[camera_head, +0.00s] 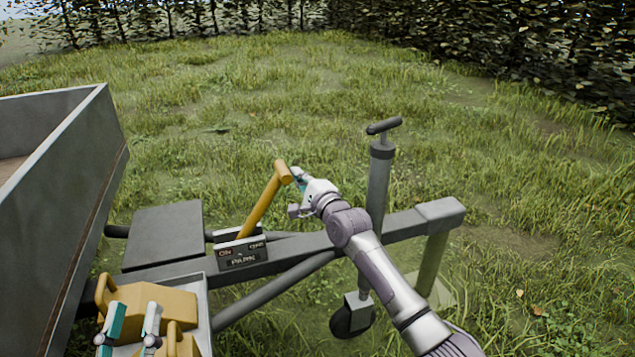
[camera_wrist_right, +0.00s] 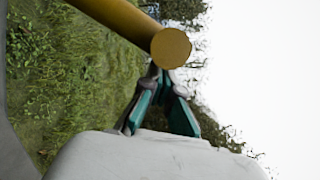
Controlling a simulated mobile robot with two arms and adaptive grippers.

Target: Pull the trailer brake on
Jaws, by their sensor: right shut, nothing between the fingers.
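The brake lever (camera_head: 262,206) is a yellow bar on the trailer's drawbar, tilted up to the right. It rises from a bracket with a dark label plate (camera_head: 243,253). In the right wrist view the lever (camera_wrist_right: 122,18) shows its round end. My right gripper (camera_head: 299,180) is beside the lever's top end. In the wrist view its teal-padded fingertips (camera_wrist_right: 162,76) meet, empty, just below that end; I cannot tell whether they touch it. My left gripper (camera_head: 134,318) is open and empty at the lower left, over yellow blocks (camera_head: 160,305).
The grey trailer body (camera_head: 62,165) stands at the left. The drawbar (camera_head: 300,247) runs right, past the jack post (camera_head: 379,185) with its crank on top. A grey tray (camera_head: 203,310) holds the yellow blocks with handles. Grass beyond the drawbar is open up to the hedge (camera_head: 480,40).

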